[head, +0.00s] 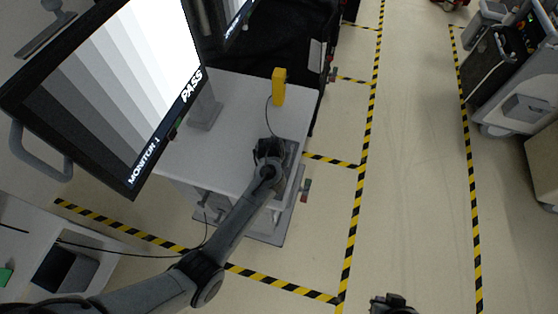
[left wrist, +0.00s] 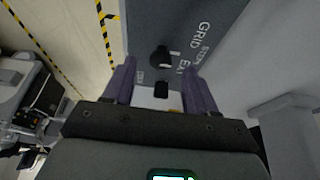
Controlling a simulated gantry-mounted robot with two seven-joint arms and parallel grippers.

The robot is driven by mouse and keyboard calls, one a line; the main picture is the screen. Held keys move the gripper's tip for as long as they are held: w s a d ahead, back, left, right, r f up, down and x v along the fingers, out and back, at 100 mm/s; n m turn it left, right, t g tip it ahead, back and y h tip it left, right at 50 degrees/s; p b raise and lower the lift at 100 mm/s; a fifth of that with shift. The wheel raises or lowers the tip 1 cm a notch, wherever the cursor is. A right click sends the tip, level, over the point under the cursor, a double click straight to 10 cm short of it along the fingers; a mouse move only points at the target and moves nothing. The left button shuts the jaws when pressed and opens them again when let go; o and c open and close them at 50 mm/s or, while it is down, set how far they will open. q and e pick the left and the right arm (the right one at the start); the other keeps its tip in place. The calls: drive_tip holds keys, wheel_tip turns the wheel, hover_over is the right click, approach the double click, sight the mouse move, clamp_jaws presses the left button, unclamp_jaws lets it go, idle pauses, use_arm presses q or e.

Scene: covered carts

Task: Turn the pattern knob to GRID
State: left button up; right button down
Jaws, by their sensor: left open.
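The black pattern knob (left wrist: 160,60) sits on a grey panel (left wrist: 195,20) in the left wrist view. White lettering beside it includes GRID; a small white mark shows at its right. The exact setting is unclear. My left gripper (left wrist: 158,77) is open, its two purple fingers on either side and the knob just ahead of their tips; contact is not visible. In the head view my left gripper (head: 274,152) is at the front of the grey cart (head: 235,110) and hides the knob. The monitor (head: 120,85) shows grey vertical steps. My right gripper (head: 391,304) only just shows.
A yellow device (head: 279,87) with a cable stands on the cart top behind my left gripper. A post (head: 205,108) stands beside the monitor. Another machine (head: 510,70) is at the far right. The striped floor lane (head: 415,150) between is clear.

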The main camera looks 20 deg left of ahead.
use_arm(q)
drive_tip(key=shift+x, duration=1.15)
drive_tip(key=c, duration=1.1)
drive_tip(key=shift+o, duration=0.2)
drive_tip(key=shift+d+r+n+y+p, duration=0.1)
drive_tip(key=shift+r+n+y+p, duration=0.25)
drive_tip(key=shift+n+p, duration=0.85)
drive_tip(key=shift+d+f+n+y+p, duration=0.1)
drive_tip(key=shift+n+y+p, duration=0.25)
drive_tip(key=shift+n+p, duration=0.3)
drive_tip(key=shift+w+d+f+n+g+y+p, duration=0.15)
drive_tip(key=shift+n+g+y+p, duration=0.2)
drive_tip(key=shift+n, duration=0.8)
drive_tip(key=shift+n+g+y+b, duration=0.35)
drive_tip(key=shift+n+g+y, duration=0.1)
drive_tip(key=shift+n, duration=1.05)
